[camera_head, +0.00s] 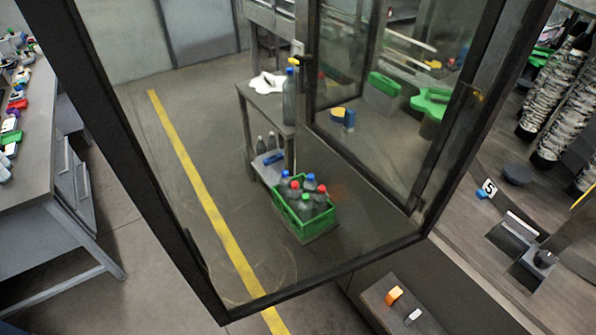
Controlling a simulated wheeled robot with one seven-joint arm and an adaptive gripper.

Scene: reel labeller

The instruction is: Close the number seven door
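A large glass door (325,277) with a dark metal frame stands open close in front of my camera and fills the middle of the head view. Its top runs out of the picture. No number seven can be read on it. A second dark-framed glass panel (365,165) shows through the pane, behind it to the right.
A green crate of bottles (305,222) stands on the floor beyond the pane, beside a small table (262,98). A grey workbench (35,190) is at the left. A ledge (398,308) with orange and white items lies below the door. Floor around the yellow line (200,190) is clear.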

